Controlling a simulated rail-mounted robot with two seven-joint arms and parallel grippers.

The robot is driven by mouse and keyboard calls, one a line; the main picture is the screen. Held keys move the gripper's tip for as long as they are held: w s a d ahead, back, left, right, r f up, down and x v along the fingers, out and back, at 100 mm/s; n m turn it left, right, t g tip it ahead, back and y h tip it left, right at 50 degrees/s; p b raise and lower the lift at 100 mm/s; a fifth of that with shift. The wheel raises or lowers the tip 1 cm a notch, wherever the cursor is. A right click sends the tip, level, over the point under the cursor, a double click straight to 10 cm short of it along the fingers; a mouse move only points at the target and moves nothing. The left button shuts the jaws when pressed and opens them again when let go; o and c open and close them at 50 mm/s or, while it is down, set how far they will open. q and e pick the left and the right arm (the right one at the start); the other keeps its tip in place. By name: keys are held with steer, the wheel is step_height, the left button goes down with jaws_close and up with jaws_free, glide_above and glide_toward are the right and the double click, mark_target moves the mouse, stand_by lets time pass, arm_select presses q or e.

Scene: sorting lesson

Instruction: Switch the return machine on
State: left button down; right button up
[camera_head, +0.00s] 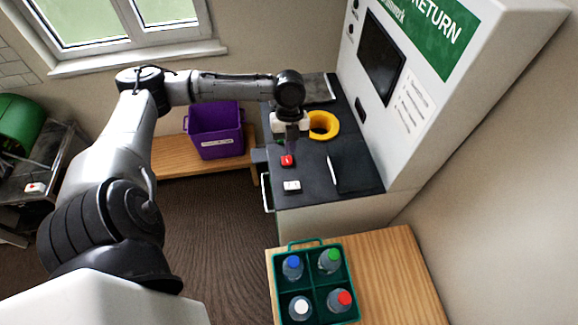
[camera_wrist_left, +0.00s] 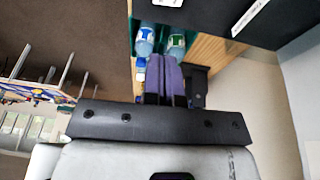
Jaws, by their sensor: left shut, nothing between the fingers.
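The return machine (camera_head: 427,90) is a tall white cabinet at the right of the head view, with a green RETURN sign (camera_head: 442,32) and a dark screen (camera_head: 382,57). A black counter (camera_head: 310,190) adjoins its front. A small red piece with a pale mark, perhaps a switch (camera_head: 287,160), is on the counter. My left gripper (camera_head: 288,150) points down just over it; I cannot tell whether they touch. In the left wrist view the left gripper's fingers (camera_wrist_left: 165,75) are together and empty. My right gripper is not in view.
On the counter are a small white block (camera_head: 292,187), a yellow ring (camera_head: 324,125) and a thin white pen-like stick (camera_head: 331,170). A green crate (camera_head: 320,243) with several bottles stands on a wooden table (camera_head: 400,270). A purple bin (camera_head: 216,135) sits on a bench behind.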

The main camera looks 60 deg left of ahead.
arm_select(q)
steer(key=p, duration=0.1)
glide_toward(288, 187)
steer(key=x, duration=0.5)
steer(key=shift+d, duration=0.2)
steer(key=shift+s+f, duration=0.1)
steer(key=shift+f, duration=0.75)
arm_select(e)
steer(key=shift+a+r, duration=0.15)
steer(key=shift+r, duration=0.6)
arm_select(q)
steer(key=shift+a, duration=0.1)
